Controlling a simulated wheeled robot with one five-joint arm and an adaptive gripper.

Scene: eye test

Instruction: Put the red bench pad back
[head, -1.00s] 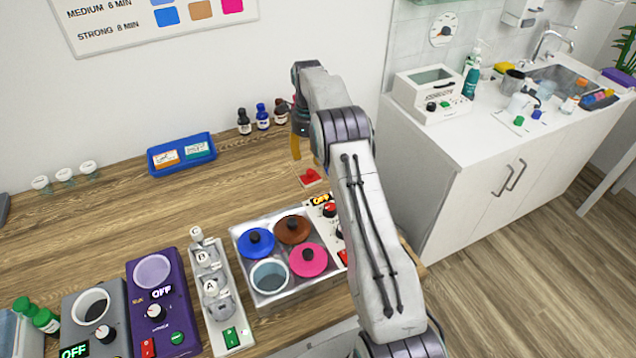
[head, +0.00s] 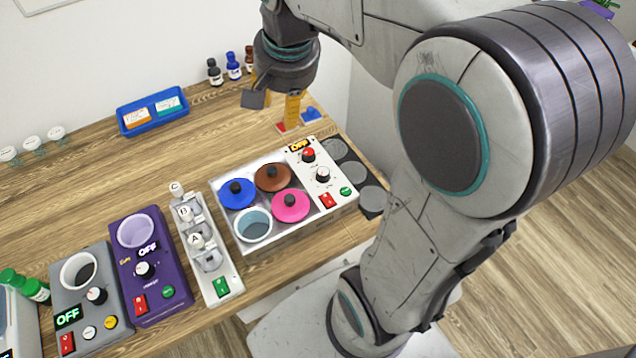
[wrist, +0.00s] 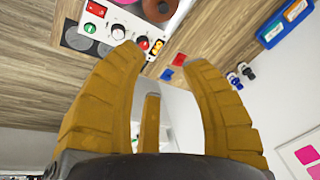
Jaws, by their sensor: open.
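The red bench pad (head: 282,127) is a small red piece on the wooden bench, just right of the pot unit's far corner. One yellow finger partly hides it in the head view. It also shows in the wrist view (wrist: 180,60), between and beyond the fingertips. My gripper (head: 273,112) is open and empty above the bench by the red pad. Its yellow fingers are spread in the wrist view (wrist: 165,62). I cannot tell its exact height.
The pot unit (head: 240,247) with coloured lids and a control panel (head: 322,175) stands in front of the pads. Round grey discs (head: 352,173) lie right of it. Several small bottles (head: 233,68) and a blue tray (head: 180,108) are behind. Bench between them is clear.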

